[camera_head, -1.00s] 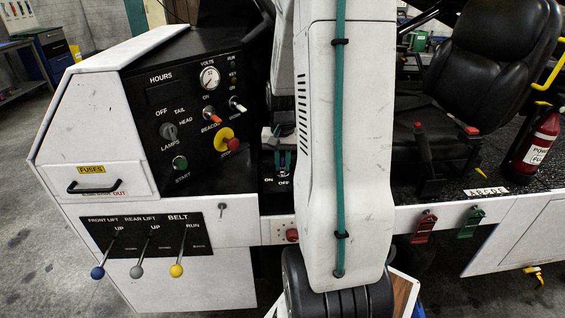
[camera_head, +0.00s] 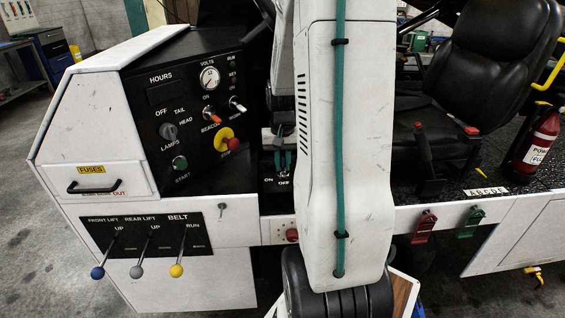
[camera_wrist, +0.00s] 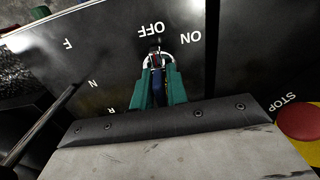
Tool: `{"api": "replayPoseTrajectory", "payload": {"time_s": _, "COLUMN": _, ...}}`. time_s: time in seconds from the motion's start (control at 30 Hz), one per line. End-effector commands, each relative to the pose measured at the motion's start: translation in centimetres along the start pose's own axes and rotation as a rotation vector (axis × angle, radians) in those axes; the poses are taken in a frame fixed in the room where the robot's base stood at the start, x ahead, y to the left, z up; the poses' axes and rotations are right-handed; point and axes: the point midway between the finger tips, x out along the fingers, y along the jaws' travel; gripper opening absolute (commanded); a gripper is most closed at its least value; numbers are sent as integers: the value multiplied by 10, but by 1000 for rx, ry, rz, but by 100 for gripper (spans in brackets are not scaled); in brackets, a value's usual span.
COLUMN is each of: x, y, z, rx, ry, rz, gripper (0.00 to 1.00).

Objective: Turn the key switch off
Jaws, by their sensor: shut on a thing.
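The key switch (camera_wrist: 150,59) sits on a black panel, with a bright metal ring around it. White OFF and ON labels stand beside it, upside down in the wrist view; OFF lies straight beyond the switch and ON to its right. My gripper (camera_wrist: 157,77) has teal fingers closed on the dark key between them, right at the switch. In the head view my gripper (camera_head: 283,162) is low on the black panel, left of my arm, just above the ON and OFF labels. The fingers hide most of the key, so its exact angle is hard to read.
A red stop button on yellow (camera_wrist: 300,122) is at the right of the wrist view. A dark lever (camera_wrist: 40,125) rises at the left beside the F, N, R letters. The control panel (camera_head: 185,90) with knobs and toggles stands left of my gripper in the head view.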

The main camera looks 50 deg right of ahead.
Motion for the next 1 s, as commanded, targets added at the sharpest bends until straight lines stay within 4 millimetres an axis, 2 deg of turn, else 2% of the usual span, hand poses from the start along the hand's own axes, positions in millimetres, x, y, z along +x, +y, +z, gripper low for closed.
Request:
{"api": "replayPoseTrajectory", "payload": {"time_s": 0.03, "x": -1, "y": 0, "z": -1, "rx": -1, "ry": 3, "rz": 0, "gripper": 21}}
{"api": "replayPoseTrajectory", "payload": {"time_s": 0.1, "x": -1, "y": 0, "z": -1, "rx": -1, "ry": 3, "rz": 0, "gripper": 37}}
{"api": "replayPoseTrajectory", "payload": {"time_s": 0.43, "x": -4, "y": 0, "z": -1, "rx": 0, "ry": 3, "rz": 0, "gripper": 37}}
{"api": "replayPoseTrajectory", "payload": {"time_s": 0.57, "x": -21, "y": 0, "z": -1, "rx": 0, "ry": 6, "rz": 0, "gripper": 37}}
{"api": "replayPoseTrajectory", "payload": {"time_s": 0.8, "x": -61, "y": -1, "z": -1, "rx": -1, "ry": 5, "rz": 0, "gripper": 37}}
{"api": "replayPoseTrajectory", "payload": {"time_s": 1.0, "x": -78, "y": -1, "z": 0, "rx": -1, "ry": 3, "rz": 0, "gripper": 37}}
